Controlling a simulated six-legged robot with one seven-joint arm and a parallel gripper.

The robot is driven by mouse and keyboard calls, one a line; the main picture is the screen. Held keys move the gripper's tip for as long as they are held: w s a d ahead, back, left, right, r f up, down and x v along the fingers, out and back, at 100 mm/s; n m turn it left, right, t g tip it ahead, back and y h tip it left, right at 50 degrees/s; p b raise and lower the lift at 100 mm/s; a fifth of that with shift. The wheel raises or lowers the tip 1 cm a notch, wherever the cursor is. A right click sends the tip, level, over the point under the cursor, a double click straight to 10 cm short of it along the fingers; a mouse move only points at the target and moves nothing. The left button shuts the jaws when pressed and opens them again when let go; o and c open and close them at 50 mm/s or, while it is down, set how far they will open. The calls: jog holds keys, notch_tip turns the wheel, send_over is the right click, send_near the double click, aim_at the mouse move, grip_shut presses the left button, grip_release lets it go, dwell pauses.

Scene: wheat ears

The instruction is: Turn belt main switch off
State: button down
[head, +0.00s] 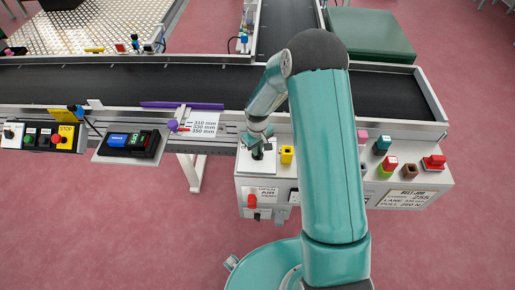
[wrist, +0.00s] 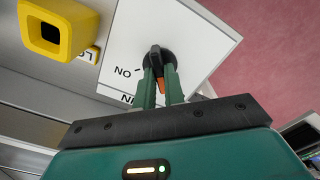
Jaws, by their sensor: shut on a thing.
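The main switch is a black rotary knob (wrist: 155,52) with an orange mark, on a white plate (wrist: 190,25). An ON label with a tick is printed beside the knob, upside down in the wrist view. The orange mark lies between the fingers and points toward my gripper's body, not at the ON tick. My gripper (wrist: 158,84) has its two green fingers closed on either side of the knob's grip. In the head view my gripper (head: 258,142) reaches down to the white plate (head: 245,165), and the knob is mostly hidden. Other plate lettering is partly covered.
A yellow square socket (head: 286,155) stands just right of the plate; it also shows in the wrist view (wrist: 62,27). Several coloured blocks and a red switch (head: 434,162) sit farther right. The black conveyor belt (head: 100,83) runs behind. A red valve handle (head: 251,201) is below.

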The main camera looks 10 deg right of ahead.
jog(key=shift+n, duration=0.5)
jog(key=c, duration=1.5)
grip_release()
jog(key=shift+r, duration=0.15)
notch_tip(320, 180, up, 14)
jog(key=shift+f, duration=0.25)
